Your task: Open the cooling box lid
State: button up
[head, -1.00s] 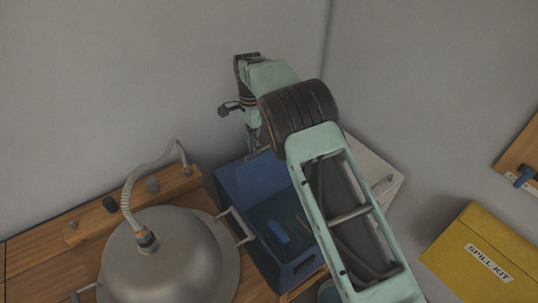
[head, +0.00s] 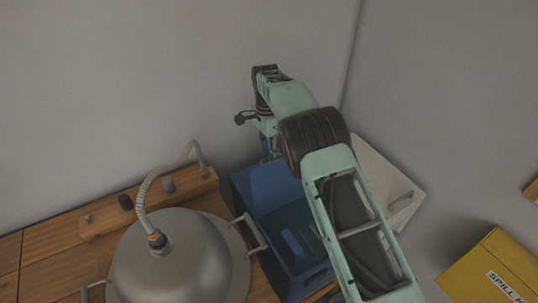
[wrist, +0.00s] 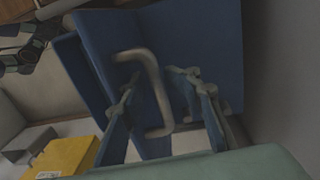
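The blue cooling box (head: 305,278) stands right of the steel distiller in the head view. Its top is open to view, and a smaller blue item (head: 291,242) shows inside. A blue panel (head: 262,182), apparently the lid, stands raised at the back. In the wrist view a blue panel (wrist: 105,35) carries a grey D-shaped handle (wrist: 160,95). My gripper (wrist: 158,85) is open, its fingers on either side of this handle; I cannot tell whether they touch it. In the head view my gripper (head: 268,148) is beside the raised panel, partly hidden by my wrist.
The domed distiller (head: 185,260) has a hose and side handles, one close to the box. A pale box (head: 378,160) with a handle stands to the right, partly behind my arm. A yellow spill kit (head: 485,265) is at the lower right. Bare walls stand behind.

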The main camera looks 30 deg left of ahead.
notch_tip(320, 180, up, 12)
jog(key=shift+w+a, duration=0.2)
jog(key=shift+a, duration=0.1)
jog(key=shift+w, duration=0.1)
dwell(0.6)
